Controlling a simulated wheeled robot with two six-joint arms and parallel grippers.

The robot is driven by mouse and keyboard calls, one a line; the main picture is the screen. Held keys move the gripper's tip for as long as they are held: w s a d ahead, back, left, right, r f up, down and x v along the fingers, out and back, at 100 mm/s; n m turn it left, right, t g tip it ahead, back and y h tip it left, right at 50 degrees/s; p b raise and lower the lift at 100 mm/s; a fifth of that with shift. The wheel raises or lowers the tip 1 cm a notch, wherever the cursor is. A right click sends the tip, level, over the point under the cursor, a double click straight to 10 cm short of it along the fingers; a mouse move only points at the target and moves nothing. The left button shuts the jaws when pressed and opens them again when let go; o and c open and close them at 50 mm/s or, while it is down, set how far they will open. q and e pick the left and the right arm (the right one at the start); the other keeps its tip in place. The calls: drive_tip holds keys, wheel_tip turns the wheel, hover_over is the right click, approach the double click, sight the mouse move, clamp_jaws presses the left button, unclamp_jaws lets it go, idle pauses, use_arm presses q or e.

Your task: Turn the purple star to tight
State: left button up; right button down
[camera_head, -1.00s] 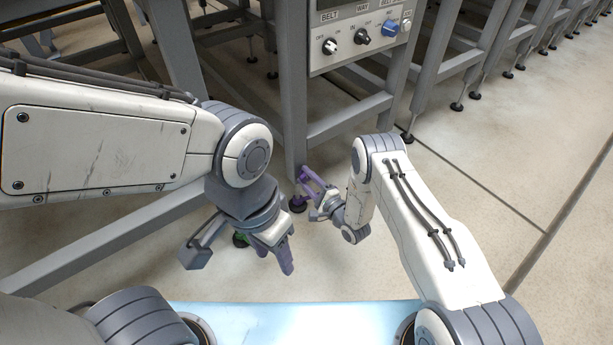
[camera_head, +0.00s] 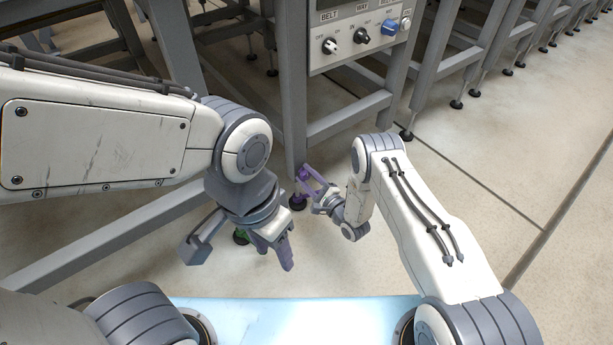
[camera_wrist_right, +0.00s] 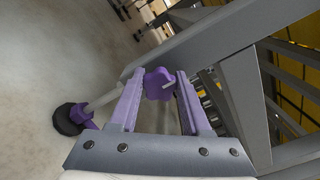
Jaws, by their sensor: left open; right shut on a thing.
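The purple star (camera_wrist_right: 157,84) is a lobed knob between the two purple fingers of my right gripper (camera_wrist_right: 155,92) in the right wrist view. The gripper is shut on it. In the head view my right gripper (camera_head: 308,183) is at the bottom of a grey frame leg, and the star is hard to tell from the fingers there. A purple-collared black foot (camera_wrist_right: 72,119) on a pale rod shows left of the fingers in the wrist view. My left gripper (camera_head: 238,252) is open and empty, low in front of the frame.
A grey steel frame with a control panel (camera_head: 365,40) of several knobs stands behind the grippers. A foot with a green part (camera_head: 241,236) is partly hidden behind my left gripper. Bare floor (camera_head: 500,190) lies open to the right.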

drive_tip(key=shift+c, duration=1.8)
unclamp_jaws()
drive_tip(key=shift+s, duration=0.1)
drive_tip(key=shift+s+d, duration=0.15)
drive_tip(key=p+v, duration=0.4)
drive_tip(key=v, duration=0.6)
drive_tip(key=shift+p, duration=0.35)
